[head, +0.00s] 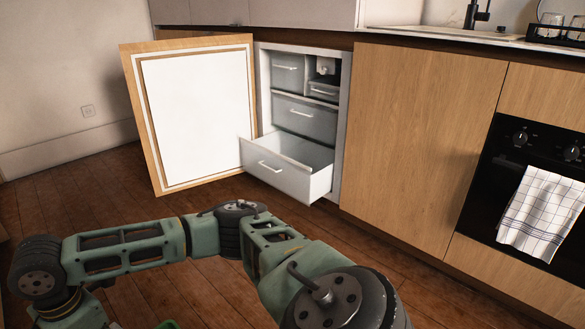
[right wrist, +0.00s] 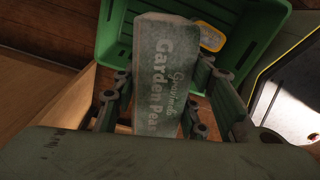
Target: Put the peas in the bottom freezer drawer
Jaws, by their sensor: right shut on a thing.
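The peas are a grey-green packet (right wrist: 164,62) lettered "Garden Peas" in the right wrist view. My right gripper (right wrist: 158,100) is shut on the packet, with a finger on each side. The packet is in front of a green crate (right wrist: 110,45) and covers part of it. In the head view, the bottom freezer drawer (head: 285,178) is white with a bar handle and is pulled out. Its visible inside looks empty. My right gripper and the packet are out of the head view. My left gripper shows in neither view.
The freezer door (head: 195,115) stands wide open left of the drawer. The upper drawers (head: 303,117) are shut. A yellow-lidded item (right wrist: 211,38) lies in the crate. The oven (head: 530,170) with a towel (head: 541,212) is at right.

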